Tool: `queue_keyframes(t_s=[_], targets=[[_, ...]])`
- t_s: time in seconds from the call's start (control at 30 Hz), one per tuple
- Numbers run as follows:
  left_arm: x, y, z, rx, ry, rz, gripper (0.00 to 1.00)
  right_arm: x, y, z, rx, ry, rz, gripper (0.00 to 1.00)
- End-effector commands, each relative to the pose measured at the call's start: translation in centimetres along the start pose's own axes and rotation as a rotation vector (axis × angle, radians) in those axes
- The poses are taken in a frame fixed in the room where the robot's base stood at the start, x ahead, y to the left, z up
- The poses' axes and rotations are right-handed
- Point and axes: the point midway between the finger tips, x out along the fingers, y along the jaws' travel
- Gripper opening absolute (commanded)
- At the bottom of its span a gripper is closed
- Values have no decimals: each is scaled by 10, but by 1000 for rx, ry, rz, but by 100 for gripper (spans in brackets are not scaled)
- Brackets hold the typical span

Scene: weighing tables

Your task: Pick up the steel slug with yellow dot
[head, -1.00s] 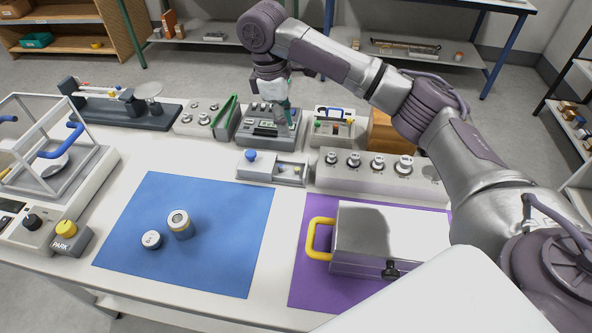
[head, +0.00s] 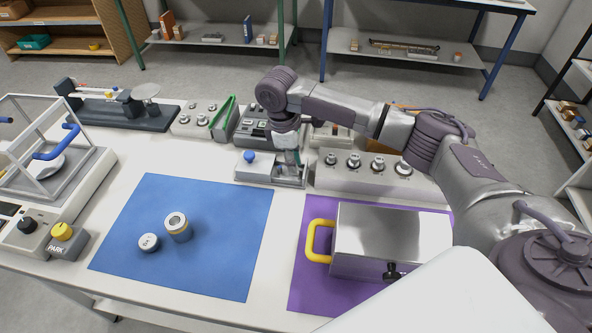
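My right gripper (head: 291,172) points down into the right part of a small grey tray (head: 254,172) with a blue knob. Its fingertips are small and partly hidden, so I cannot tell whether they are open or shut. A small yellowish spot showed in that part of the tray earlier; the gripper now covers most of that place, and I cannot make out a slug there. My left gripper is not in view.
A grey block with several knobbed weights (head: 335,178) stands right of the tray. A metal box with a yellow handle (head: 390,235) lies on the purple mat (head: 305,280). A glass-sided balance (head: 75,200) stands at left. The blue mat's right half is clear.

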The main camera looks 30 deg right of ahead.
Motion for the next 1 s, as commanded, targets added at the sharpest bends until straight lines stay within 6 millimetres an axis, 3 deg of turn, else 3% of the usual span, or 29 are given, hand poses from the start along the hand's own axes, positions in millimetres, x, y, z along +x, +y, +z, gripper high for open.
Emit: queue_keyframes(t_s=[0.13,0.37,0.57,1.0], targets=[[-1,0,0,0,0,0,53,15,0,0,0,0,0,25],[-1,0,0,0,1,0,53,17,0,0,0,0,1,25],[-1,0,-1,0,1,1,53,17,0,0,0,1,1,0],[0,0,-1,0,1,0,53,12,0,0,0,3,2,0]])
